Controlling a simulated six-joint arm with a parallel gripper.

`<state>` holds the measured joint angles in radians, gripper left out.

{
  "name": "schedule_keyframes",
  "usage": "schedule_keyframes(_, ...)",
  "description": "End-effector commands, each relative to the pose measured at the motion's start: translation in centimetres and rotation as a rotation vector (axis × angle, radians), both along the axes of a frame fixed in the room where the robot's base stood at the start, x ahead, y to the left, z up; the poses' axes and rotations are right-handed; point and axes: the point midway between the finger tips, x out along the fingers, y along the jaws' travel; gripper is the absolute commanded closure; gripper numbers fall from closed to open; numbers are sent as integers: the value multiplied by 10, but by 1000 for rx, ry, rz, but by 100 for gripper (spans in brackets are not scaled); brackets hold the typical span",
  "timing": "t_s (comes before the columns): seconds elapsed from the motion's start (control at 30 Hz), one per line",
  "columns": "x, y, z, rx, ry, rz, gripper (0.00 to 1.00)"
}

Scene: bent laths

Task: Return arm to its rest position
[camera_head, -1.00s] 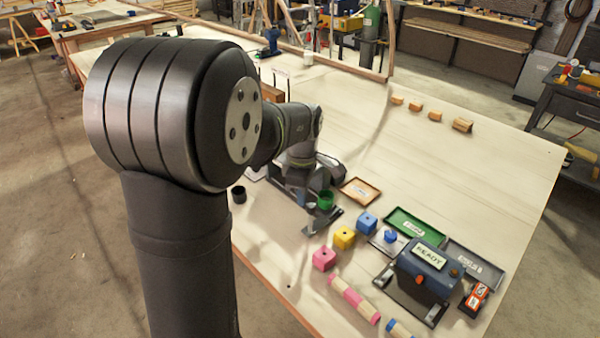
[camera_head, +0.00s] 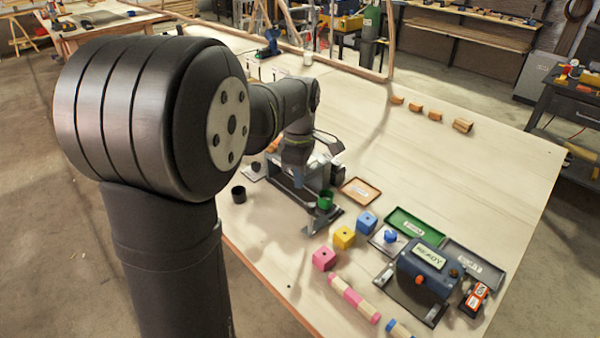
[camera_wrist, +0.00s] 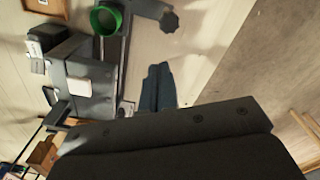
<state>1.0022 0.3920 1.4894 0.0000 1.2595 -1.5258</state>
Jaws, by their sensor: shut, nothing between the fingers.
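My arm reaches over the wooden table (camera_head: 440,150) from the left in the head view. My gripper (camera_wrist: 157,88) shows in the wrist view as two dark fingers side by side, shut with nothing between them. The dark gripper body fills the bottom of that view. In the head view my wrist hangs above a grey fixture, and the fingertips are hard to make out there. The fixture (camera_wrist: 90,80) lies left of my fingers in the wrist view, apart from them in the picture.
A green cup (camera_head: 325,202) stands at the fixture, and a black cup (camera_head: 238,194) left of it. The table's far right is largely clear.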

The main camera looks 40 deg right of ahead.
Motion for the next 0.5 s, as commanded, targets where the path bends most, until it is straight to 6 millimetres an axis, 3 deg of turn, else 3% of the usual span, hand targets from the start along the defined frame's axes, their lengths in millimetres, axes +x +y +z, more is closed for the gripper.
schedule_keyframes(0.5,0,0,7,1,0,0,100)
